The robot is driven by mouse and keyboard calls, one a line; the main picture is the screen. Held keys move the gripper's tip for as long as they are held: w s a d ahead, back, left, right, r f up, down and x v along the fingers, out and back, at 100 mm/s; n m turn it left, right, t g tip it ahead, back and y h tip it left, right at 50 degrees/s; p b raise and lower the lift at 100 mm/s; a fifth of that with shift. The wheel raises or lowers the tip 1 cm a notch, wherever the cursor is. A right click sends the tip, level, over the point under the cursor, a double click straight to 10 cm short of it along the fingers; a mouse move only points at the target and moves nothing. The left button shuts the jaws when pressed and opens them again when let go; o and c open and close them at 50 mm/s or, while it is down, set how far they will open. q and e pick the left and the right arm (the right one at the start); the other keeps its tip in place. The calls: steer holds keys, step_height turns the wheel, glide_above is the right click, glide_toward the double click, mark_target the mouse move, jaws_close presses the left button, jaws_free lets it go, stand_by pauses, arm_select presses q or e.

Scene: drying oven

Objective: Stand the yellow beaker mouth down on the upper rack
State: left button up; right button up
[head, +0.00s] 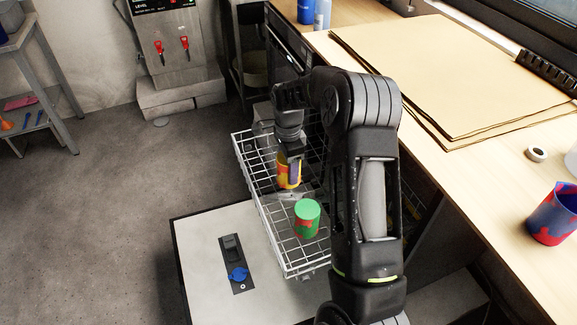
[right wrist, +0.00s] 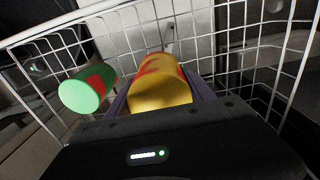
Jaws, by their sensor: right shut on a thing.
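The yellow beaker (head: 289,172), with red patches, is in my right gripper (head: 289,158) over the far part of the white wire upper rack (head: 268,207). In the right wrist view the yellow beaker (right wrist: 160,88) sits between the two fingers, with its closed yellow end toward the camera. In the head view the gripper points down onto it from above. Whether the beaker touches the rack wires cannot be told. My left gripper does not show.
A green beaker with red patches (head: 307,218) stands closed end up on the rack, nearer than the yellow one. The open door (head: 200,250) lies below the rack. A blue and red beaker (head: 553,215) is on the wooden counter (head: 480,200) at right.

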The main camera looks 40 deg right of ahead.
steer(key=shift+f+b, duration=1.55)
steer(key=shift+f, duration=1.25)
steer(key=shift+f, duration=0.25)
steer(key=o, duration=1.6)
steer(key=shift+c, duration=0.2)
step_height(320, 180, up, 8)
steer(key=shift+f, duration=0.1)
